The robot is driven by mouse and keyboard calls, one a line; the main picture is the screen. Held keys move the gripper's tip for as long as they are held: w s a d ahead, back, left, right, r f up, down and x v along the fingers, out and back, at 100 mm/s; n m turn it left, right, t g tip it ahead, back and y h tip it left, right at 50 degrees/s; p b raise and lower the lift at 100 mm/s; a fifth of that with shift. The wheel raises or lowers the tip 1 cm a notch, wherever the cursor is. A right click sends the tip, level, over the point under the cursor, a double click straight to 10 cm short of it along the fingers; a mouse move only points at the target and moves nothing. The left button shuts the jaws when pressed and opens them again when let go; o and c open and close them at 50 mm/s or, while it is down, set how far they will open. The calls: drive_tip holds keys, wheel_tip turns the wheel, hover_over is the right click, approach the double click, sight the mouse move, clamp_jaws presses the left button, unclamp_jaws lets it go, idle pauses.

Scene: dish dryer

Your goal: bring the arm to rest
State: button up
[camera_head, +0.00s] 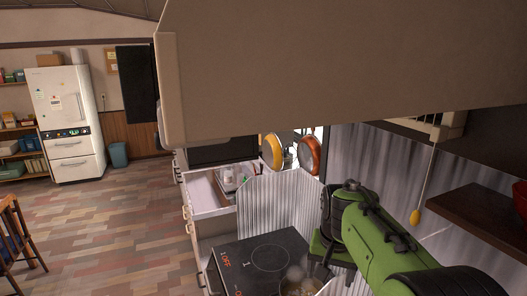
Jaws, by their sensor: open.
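My green and black arm reaches in from the lower right, beside the stove and in front of the corrugated metal wall panel. My gripper (322,271) is at the arm's far end, pointing down near the right side of the cooktop (262,262). It is small and dark here, and its jaws are open. I see nothing held in it. A pot (298,284) shows at the bottom edge, just below and left of the gripper, partly cut off.
A big beige hood (330,75) hangs over the stove. A corrugated panel (280,208) stands behind the cooktop. Pans (272,152) hang behind. A dark shelf (480,220) and pull cord (415,216) are at right. Floor at left is mostly clear.

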drive_tip(key=s+f+n+t+b, duration=0.1)
drive_tip(key=s+f+n+b, duration=0.1)
drive_tip(key=s, duration=1.1)
drive_tip(key=s+f+n+t+b, duration=0.1)
drive_tip(key=s+f+b, duration=0.4)
drive_tip(key=s, duration=0.8)
drive_tip(key=shift+s+d+n+t+b, duration=0.2)
drive_tip(key=shift+n+t+b, duration=0.2)
drive_tip(key=shift+t+b, duration=0.3)
